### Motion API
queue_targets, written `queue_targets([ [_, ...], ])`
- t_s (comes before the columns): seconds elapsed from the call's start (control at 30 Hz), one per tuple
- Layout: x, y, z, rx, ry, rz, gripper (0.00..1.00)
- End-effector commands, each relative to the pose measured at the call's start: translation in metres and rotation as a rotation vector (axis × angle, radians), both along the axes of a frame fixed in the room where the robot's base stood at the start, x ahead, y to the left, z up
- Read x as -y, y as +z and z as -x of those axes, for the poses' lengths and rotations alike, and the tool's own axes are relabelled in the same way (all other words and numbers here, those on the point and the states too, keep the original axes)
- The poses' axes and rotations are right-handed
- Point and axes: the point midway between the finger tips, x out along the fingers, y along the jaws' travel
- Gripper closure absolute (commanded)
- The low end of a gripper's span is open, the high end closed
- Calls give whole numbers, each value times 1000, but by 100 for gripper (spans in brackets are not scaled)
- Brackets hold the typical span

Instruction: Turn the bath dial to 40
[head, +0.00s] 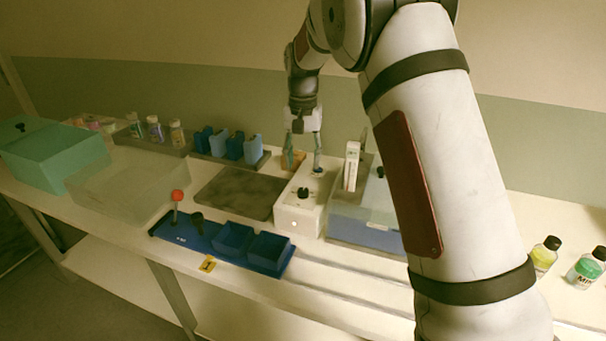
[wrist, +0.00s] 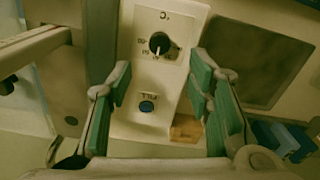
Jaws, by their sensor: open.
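The bath dial (wrist: 158,43) is a round black knob on a white control box (wrist: 178,22) in the wrist view. A pale mark on it points toward the lower side of the picture; the small numbers around it are too blurred to read surely. The dial also shows on the box top in the head view (head: 303,192). A blue button (wrist: 147,107) sits on the same box. My gripper (wrist: 160,88) is open and empty, its green-padded fingers apart on either side of the box. In the head view my gripper (head: 303,162) hangs over the box's far end, apart from the dial.
A blue bath tank (head: 365,232) with a clear upper part and a white upright unit (head: 351,165) stands right of the box. A dark plate (head: 240,192) lies left. A blue tray (head: 187,234) with a red-topped lever is in front. A brown block (wrist: 186,128) sits beside the box.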

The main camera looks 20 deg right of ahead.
Motion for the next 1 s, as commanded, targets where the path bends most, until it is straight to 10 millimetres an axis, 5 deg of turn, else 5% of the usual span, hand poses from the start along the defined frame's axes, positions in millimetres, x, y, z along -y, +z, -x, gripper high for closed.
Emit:
queue_targets([
  [0.2, 0, 24, 0, 1, 0, 0, 54],
  [0.67, 1, 32, 3, 4, 2, -1, 54],
  [0.83, 3, 65, 30, 34, 26, -12, 54],
  [1.0, 5, 111, 84, 85, 77, -25, 54],
])
